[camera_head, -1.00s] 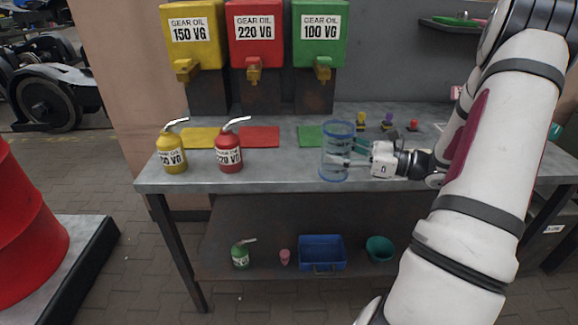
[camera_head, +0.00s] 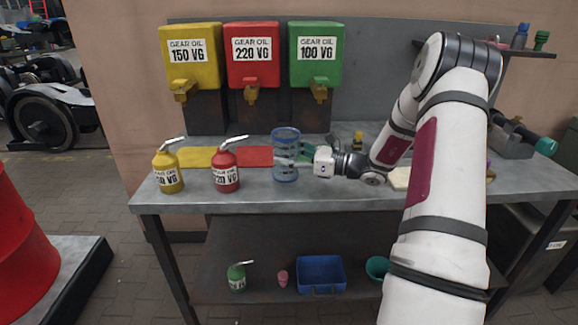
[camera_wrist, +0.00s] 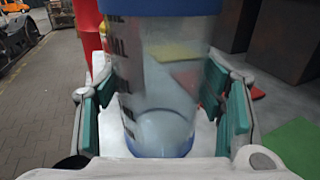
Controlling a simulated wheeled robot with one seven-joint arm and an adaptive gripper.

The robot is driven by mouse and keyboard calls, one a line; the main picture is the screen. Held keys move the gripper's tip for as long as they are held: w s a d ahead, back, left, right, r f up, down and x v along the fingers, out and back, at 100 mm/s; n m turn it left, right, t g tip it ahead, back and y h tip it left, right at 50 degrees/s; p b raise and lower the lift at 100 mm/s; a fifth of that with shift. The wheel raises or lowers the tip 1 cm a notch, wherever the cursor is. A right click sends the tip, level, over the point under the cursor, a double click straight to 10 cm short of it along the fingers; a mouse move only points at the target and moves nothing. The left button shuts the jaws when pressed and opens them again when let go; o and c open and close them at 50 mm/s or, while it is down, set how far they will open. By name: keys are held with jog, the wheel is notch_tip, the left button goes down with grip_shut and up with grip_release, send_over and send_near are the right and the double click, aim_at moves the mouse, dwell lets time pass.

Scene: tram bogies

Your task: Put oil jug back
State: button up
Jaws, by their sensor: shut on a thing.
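The clear oil jug (camera_head: 286,155) with blue rim and base stands upright over the grey bench, right of the red oil can. My gripper (camera_head: 303,153) comes from the right and is shut on its side. In the wrist view the jug (camera_wrist: 160,90), with dark ML markings, fills the space between the teal finger pads (camera_wrist: 165,105). I cannot tell whether its base touches the bench.
A yellow can (camera_head: 167,172) and a red can (camera_head: 226,172) stand left on the bench (camera_head: 255,197). Yellow, red and green dispensers (camera_head: 316,55) hang behind. A blue bin (camera_head: 321,274) and green can (camera_head: 237,278) sit below. A wall shelf (camera_head: 480,50) is upper right.

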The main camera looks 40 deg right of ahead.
jog(key=shift+s+d+f, duration=0.1)
jog(key=shift+f, duration=1.6)
jog(key=shift+f, duration=0.15)
jog(key=o, duration=1.4)
jog(key=shift+c, duration=0.2)
jog(key=shift+r, duration=0.2)
jog(key=v, duration=1.2)
